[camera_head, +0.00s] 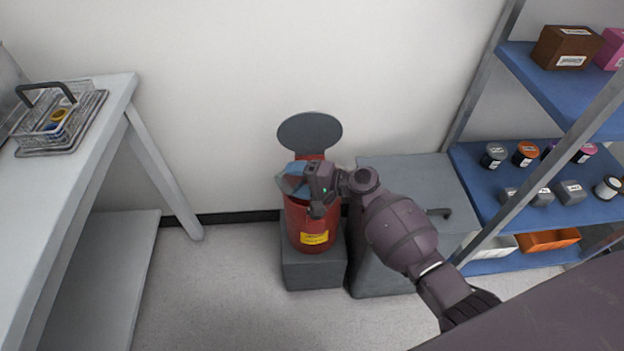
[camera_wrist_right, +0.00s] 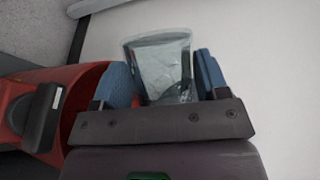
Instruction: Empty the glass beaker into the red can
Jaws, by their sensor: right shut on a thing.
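The red can (camera_head: 312,222) with a yellow label stands on a grey block by the wall, its round grey lid (camera_head: 310,131) raised at the back. My right gripper (camera_head: 298,174) is above the can's mouth, its blue fingers shut on the clear glass beaker (camera_head: 287,185). The beaker looks tipped over, pointing left in the head view. The right wrist view shows the beaker (camera_wrist_right: 163,68) between the blue pads, with the red can (camera_wrist_right: 80,85) at the left. I cannot tell whether anything is left inside it. My left gripper is not in view.
A grey cabinet (camera_head: 405,175) stands just right of the can. Blue shelves (camera_head: 470,165) with jars and boxes are at the right. A table (camera_head: 105,110) with a wire basket (camera_head: 85,118) is at the left. The floor between is clear.

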